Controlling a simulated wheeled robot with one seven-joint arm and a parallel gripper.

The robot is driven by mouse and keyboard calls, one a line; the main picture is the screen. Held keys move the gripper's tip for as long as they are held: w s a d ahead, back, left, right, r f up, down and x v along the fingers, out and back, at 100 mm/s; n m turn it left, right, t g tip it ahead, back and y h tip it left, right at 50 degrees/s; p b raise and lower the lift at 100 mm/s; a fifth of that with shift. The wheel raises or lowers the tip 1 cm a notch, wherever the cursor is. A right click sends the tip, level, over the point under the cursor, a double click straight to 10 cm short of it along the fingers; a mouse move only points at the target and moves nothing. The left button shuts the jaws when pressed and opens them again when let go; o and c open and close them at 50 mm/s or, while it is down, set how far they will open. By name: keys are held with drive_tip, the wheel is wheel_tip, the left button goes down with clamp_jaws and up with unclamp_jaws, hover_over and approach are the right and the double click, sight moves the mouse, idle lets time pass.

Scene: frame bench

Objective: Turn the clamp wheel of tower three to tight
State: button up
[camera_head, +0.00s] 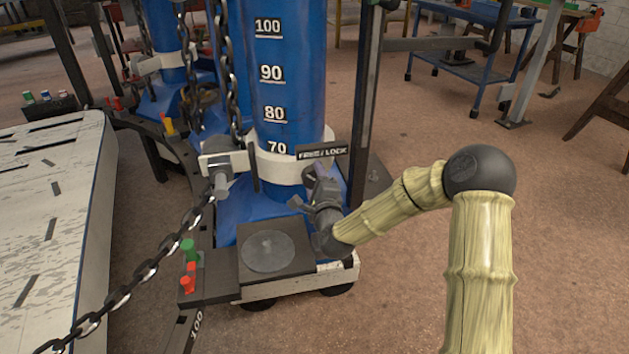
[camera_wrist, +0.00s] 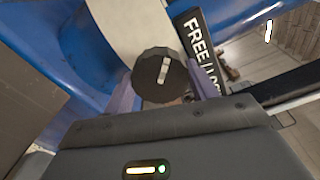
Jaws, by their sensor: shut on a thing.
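A blue tower (camera_head: 285,60) with a height scale stands at the centre of the head view; no tower number is readable. A white clamp band (camera_head: 275,165) circles it below the 70 mark. A black FREE/LOCK sign (camera_head: 322,151) is beside the band, and the sign (camera_wrist: 202,45) also shows in the wrist view. There a dark ribbed knob (camera_wrist: 158,67) with a white bar mark sits in front of the band. My gripper (camera_head: 313,188) is shut on this knob, one finger on each side. The gripper hides the knob in the head view.
A grey-handled fitting (camera_head: 221,162) sits left of the band, beside hanging chains (camera_head: 135,280). Green and red pegs (camera_head: 187,262) stand near the base. A dark upright post (camera_head: 363,95) is close right of the tower. Open floor (camera_head: 420,270) lies to the right.

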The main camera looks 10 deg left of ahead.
drive_tip(key=m+p, duration=0.1)
drive_tip(key=m, duration=0.7)
drive_tip(key=shift+m, duration=0.4)
drive_tip(key=shift+f, duration=0.1)
drive_tip(key=o, duration=1)
drive_tip(key=p+v, duration=0.1)
drive_tip(key=v, duration=0.4)
drive_tip(key=p+v, duration=0.2)
drive_tip(key=v, duration=0.2)
drive_tip(key=p+v, duration=0.2)
drive_tip(key=v, duration=0.3)
drive_tip(key=shift+s+d+r, duration=0.3)
drive_tip(key=shift+r, duration=0.05)
drive_tip(key=p, duration=0.4)
drive_tip(key=shift+s+d+m, duration=0.15)
drive_tip(key=shift+m, duration=0.15)
